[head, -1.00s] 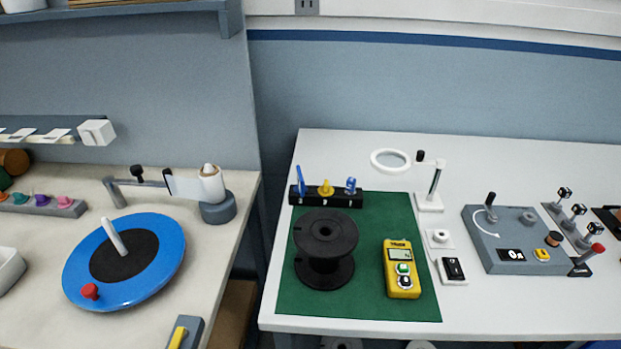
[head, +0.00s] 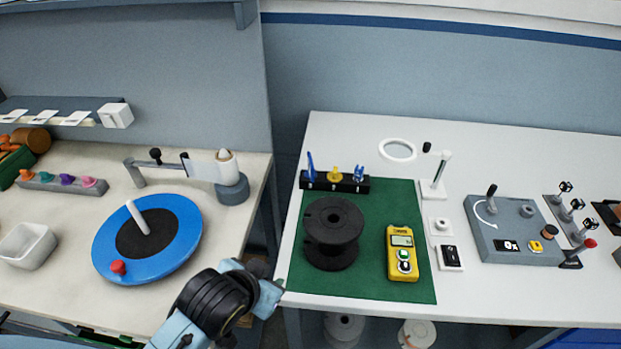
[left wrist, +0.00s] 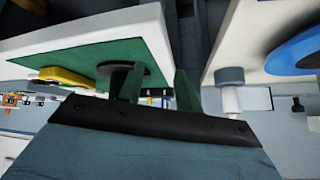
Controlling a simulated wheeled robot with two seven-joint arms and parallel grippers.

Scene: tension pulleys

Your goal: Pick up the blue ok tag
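A black rack (head: 335,183) stands at the back left of the green mat (head: 375,285). It holds a tall blue piece (head: 311,167), a yellow piece (head: 335,173) and a shorter blue piece (head: 358,173). Small white marks show on its front. I cannot read an "ok" on either blue piece, so I cannot tell which is the tag. My left gripper (head: 272,292) is at the right table's front left corner, left of the mat and well short of the rack. In the left wrist view, its two fingers (left wrist: 158,92) are apart with nothing between them. My right gripper is out of view.
A black spool (head: 333,232) stands on the mat between my left gripper and the rack. A yellow meter (head: 402,253) lies right of it. A blue disc (head: 148,240) is on the left table. A gap separates the tables. A grey control box (head: 515,235) sits farther right.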

